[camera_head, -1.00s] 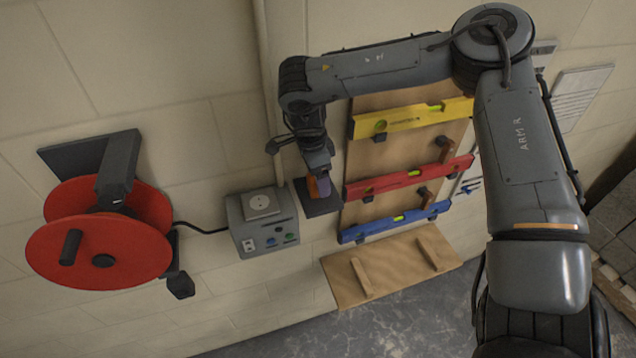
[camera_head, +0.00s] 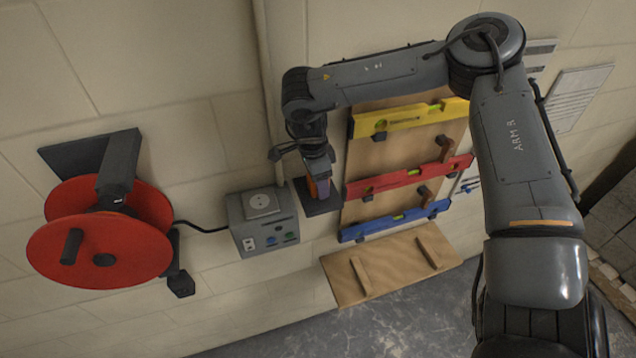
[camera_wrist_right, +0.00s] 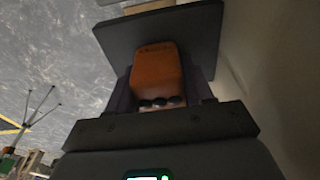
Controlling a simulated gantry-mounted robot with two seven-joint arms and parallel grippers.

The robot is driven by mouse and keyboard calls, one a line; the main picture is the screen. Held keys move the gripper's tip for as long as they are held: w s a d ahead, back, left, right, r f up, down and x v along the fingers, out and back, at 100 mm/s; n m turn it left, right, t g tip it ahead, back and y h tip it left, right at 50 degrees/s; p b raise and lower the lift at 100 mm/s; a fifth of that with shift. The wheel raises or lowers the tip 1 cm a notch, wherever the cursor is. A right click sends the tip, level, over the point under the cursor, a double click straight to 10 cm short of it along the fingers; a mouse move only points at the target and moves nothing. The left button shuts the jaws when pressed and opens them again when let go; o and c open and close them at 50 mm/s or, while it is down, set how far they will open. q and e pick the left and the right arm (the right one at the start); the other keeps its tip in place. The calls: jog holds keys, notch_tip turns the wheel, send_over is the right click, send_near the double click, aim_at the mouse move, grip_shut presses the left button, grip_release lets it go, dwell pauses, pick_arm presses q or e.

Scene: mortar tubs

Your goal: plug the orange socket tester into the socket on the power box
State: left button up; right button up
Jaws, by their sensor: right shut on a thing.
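The orange socket tester (camera_wrist_right: 157,72) is held between the fingers of my right gripper (camera_wrist_right: 158,92), as the right wrist view shows. Three dark round lights sit at its near end. In the head view my right gripper (camera_head: 319,186) points down just right of the power box, and only a sliver of orange shows there. The grey power box (camera_head: 263,220) is on the wall, with a pale round socket (camera_head: 261,203) on its top face. The gripper and tester are apart from the socket. My left gripper is not in view.
A dark shelf plate (camera_head: 316,204) lies under the gripper. A red cable reel (camera_head: 98,250) is left of the box, joined by a black cable. A board with yellow, red (camera_head: 410,177) and blue spirit levels is to the right. A vertical pipe (camera_head: 268,80) runs above the box.

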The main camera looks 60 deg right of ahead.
jog(key=shift+r, duration=0.45)
notch_tip(320, 180, up, 27)
jog(key=p, duration=0.6)
